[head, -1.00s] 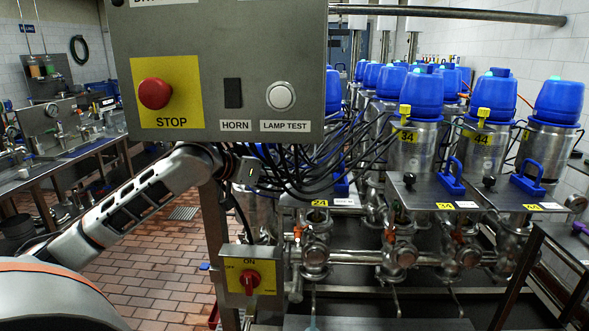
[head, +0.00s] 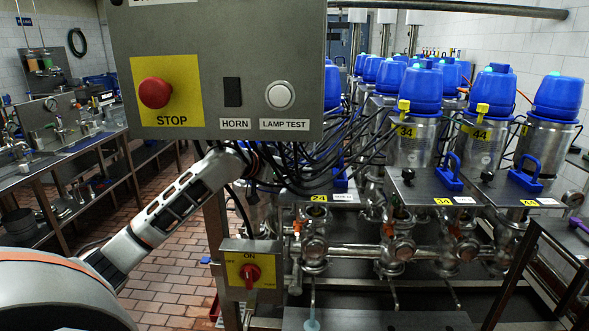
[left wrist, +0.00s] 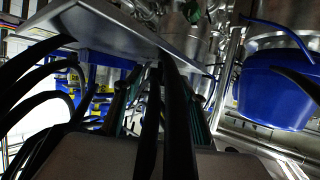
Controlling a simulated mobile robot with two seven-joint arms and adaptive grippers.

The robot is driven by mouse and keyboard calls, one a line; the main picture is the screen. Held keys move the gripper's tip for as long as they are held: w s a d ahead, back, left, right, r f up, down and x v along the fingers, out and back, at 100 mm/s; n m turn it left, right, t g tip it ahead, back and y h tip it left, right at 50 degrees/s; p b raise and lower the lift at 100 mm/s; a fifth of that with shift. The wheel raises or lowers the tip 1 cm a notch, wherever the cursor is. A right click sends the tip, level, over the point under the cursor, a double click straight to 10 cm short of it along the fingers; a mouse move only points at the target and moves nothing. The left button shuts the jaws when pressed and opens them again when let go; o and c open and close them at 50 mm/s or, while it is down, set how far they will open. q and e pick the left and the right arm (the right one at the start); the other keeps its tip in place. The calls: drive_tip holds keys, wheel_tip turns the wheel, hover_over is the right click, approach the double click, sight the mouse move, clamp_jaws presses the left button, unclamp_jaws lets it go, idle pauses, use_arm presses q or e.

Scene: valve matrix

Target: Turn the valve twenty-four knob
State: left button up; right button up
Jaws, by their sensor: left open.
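The yellow 24 label (head: 319,198) sits on the front edge of a metal plate (head: 345,197) behind the control box. A blue handle (head: 341,178) stands on that plate, partly behind black cables. I cannot make out the valve twenty-four knob; cables and my left arm cover that area. My left arm (head: 180,205) reaches up from the lower left, its end hidden under the box among the cables. In the left wrist view my left gripper (left wrist: 160,72) is open, its dark fingers apart, with black cables crossing in front. A tilted metal plate (left wrist: 100,25) is close ahead.
The control box (head: 215,80) and hanging black cables (head: 300,165) crowd my left arm. Plates 34 (head: 425,200) and 44 (head: 515,200) lie right, with black knobs and blue handles. Tiled floor at left is clear.

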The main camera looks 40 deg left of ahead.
use_arm(q)
drive_tip(key=c, duration=1.1)
drive_tip(key=shift+d+n+y, duration=0.1)
drive_tip(key=shift+n+y, duration=0.3)
drive_tip(key=shift+y, duration=0.1)
drive_tip(key=n+y, duration=0.1)
drive_tip(key=y, duration=0.1)
drive_tip(key=n+y, duration=0.2)
drive_tip(key=shift+w+d+n, duration=0.1)
drive_tip(key=shift+d+n, duration=0.2)
drive_tip(key=shift+d, duration=0.1)
drive_tip(key=n+g+y, duration=0.2)
drive_tip(key=n+y, duration=0.1)
drive_tip(key=shift+w+d+y, duration=0.1)
drive_tip(key=shift+d+y, duration=0.1)
drive_tip(key=shift+y, duration=0.1)
drive_tip(key=shift+n+g+y, duration=0.8)
drive_tip(key=shift+n+y, duration=0.1)
drive_tip(key=shift+n, duration=0.2)
drive_tip(key=shift+a, duration=0.1)
drive_tip(key=o, duration=1.1)
